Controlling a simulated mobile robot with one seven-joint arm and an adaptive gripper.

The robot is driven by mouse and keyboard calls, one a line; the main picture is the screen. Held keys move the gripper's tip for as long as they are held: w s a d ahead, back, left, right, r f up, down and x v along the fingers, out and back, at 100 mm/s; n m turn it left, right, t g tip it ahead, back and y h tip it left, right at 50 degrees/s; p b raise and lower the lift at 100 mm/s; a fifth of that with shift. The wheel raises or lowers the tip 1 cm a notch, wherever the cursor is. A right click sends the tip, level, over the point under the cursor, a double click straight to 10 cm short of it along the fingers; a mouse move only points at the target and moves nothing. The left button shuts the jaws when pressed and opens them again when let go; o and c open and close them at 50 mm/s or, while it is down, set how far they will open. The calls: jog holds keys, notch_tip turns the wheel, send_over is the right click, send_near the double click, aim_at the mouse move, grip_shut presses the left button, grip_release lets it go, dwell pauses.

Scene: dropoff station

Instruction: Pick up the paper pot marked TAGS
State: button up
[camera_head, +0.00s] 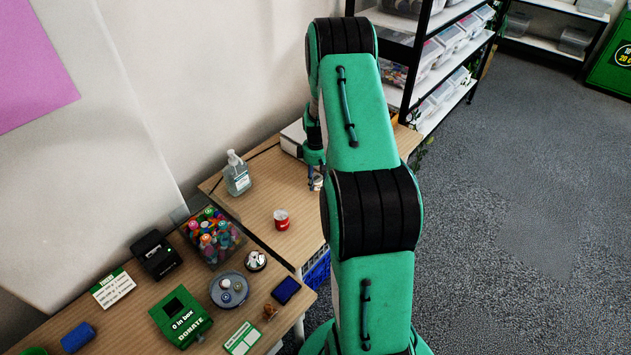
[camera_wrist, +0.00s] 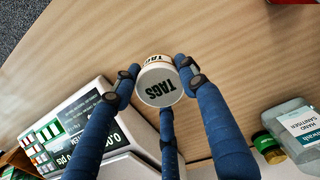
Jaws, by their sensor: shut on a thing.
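The paper pot marked TAGS (camera_wrist: 158,84) is a small white round pot with black lettering on its lid and side. In the wrist view it sits between the blue fingers of my gripper (camera_wrist: 160,80), which are shut on it from both sides, with a third finger below. I cannot tell whether the pot still touches the wooden table (camera_wrist: 205,35). In the head view my gripper (camera_head: 316,180) is at the far table beside a white machine, and the pot is mostly hidden by my arm.
A white scale with a display (camera_wrist: 75,125) stands close to my gripper. A sanitiser bottle (camera_head: 237,174) and a red tin (camera_head: 281,220) stand on the same table. A pen box (camera_head: 213,237) and green donation box (camera_head: 180,317) are on the nearer table. Shelves (camera_head: 436,60) stand behind.

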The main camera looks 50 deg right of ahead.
jog(key=s+a, duration=0.3)
jog(key=s+a+r+p, duration=0.1)
jog(key=s+a, duration=0.2)
jog(key=s, duration=0.1)
jog(key=s+a, duration=0.3)
jog(key=s, duration=0.1)
jog(key=shift+s+a+r+p, duration=0.1)
jog(key=shift+a+r+p, duration=0.05)
jog(key=shift+a+p, duration=0.25)
